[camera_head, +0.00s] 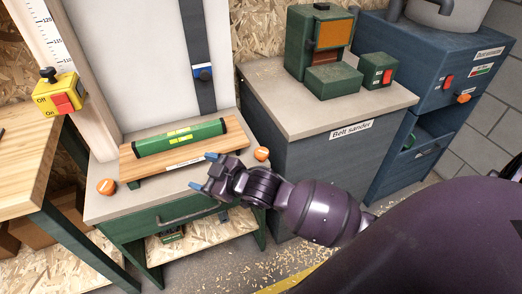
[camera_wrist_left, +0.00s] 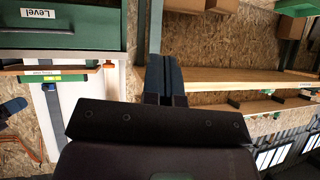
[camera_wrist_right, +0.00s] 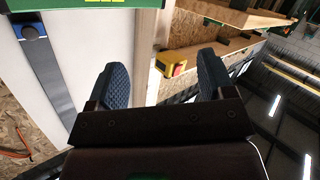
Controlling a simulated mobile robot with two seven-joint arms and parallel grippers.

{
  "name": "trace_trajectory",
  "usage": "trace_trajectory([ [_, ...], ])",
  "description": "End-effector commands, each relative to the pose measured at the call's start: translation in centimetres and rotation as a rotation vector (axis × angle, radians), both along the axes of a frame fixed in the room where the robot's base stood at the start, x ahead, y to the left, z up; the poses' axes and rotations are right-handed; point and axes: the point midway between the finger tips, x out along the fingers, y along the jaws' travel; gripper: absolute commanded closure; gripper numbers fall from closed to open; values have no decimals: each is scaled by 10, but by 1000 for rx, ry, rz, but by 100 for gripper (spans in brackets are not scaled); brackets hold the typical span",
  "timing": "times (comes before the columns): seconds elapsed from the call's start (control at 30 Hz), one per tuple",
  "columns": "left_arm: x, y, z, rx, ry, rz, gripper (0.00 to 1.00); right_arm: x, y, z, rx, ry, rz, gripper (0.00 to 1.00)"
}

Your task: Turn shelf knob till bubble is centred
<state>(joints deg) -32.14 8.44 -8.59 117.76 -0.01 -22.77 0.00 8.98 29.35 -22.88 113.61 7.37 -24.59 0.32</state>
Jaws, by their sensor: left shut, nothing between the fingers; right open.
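A green spirit level (camera_head: 180,138) with a yellow-green vial lies on the wooden shelf board (camera_head: 135,168); the bubble's place is too small to tell. One orange knob (camera_head: 106,186) is at the board's left end, another orange knob (camera_head: 261,154) at its right end. My right gripper (camera_head: 203,172) is open and empty in front of the board, left of the right knob and apart from it. Its spread fingers show in the right wrist view (camera_wrist_right: 163,80), with the level's green edge above left. My left gripper (camera_wrist_left: 163,82) is shut and empty in its wrist view; the head view does not show it.
A green drawer with a bar handle (camera_head: 187,214) is below the shelf. A belt sander (camera_head: 318,45) stands on the cabinet to the right. A yellow switch box (camera_head: 57,96) and a wooden bench (camera_head: 30,165) are at left.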

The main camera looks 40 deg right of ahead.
Motion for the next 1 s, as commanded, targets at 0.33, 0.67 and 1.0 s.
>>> trace_trajectory([
  [0.33, 3, -1, -2, -1, -3, -3, 100, 67, 23, 35, -119, 79, 160, 25],
  [0.67, -1, -1, -10, -1, 14, -3, 100, 122, -24, 56, -227, 331, 88, 25],
  [1.0, -2, -2, -13, -1, 20, -4, 100, 139, -137, 66, -207, 734, -254, 25],
])
